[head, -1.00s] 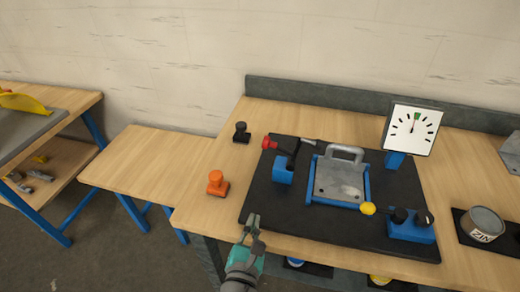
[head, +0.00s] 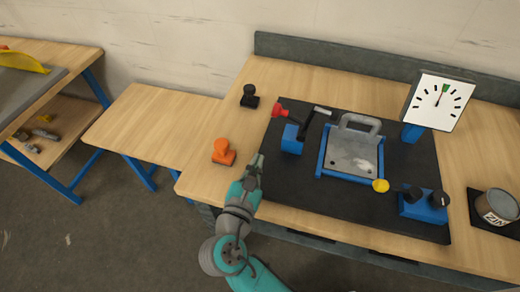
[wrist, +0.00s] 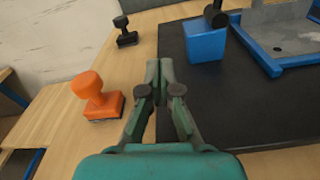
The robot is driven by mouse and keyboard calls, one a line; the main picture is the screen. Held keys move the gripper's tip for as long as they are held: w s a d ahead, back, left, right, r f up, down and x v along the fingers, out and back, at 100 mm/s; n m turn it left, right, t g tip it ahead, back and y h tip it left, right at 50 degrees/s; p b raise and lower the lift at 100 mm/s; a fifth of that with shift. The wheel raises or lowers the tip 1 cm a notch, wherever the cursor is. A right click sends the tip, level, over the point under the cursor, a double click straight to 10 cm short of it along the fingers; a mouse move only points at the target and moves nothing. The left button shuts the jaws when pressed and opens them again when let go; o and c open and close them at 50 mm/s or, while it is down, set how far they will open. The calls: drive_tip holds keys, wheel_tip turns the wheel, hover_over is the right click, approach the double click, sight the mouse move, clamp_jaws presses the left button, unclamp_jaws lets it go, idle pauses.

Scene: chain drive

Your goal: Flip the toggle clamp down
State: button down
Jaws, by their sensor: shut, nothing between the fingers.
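The toggle clamp (head: 292,140) has a blue base, a dark arm and a red knob (head: 278,110). It stands on the left part of a black mat (head: 300,205). Its arm is raised at a slant, with the red knob up at the left. In the wrist view only its blue block (wrist: 205,42) and part of the dark arm show; the red knob is out of that view. My gripper (head: 256,160) is shut and empty, at the mat's left edge, in front of the clamp and apart from it. It also shows in the wrist view (wrist: 158,65).
An orange stamp (head: 223,152) and a black stamp (head: 250,96) stand left of the mat. A grey plate in a blue frame (head: 322,170) is right of the clamp. A dial (head: 438,102), a blue control box (head: 422,207) and a tin (head: 497,206) are further right.

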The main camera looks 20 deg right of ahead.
drive_tip(key=x, duration=0.8)
drive_tip(key=shift+w+d, duration=0.2)
drive_tip(key=r, duration=0.2)
drive_tip(key=d+r, duration=0.1)
drive_tip(key=shift+w, duration=0.35)
drive_tip(key=shift+d+r, duration=0.15)
drive_tip(key=shift+r, duration=0.25)
drive_tip(key=shift+w, duration=0.15)
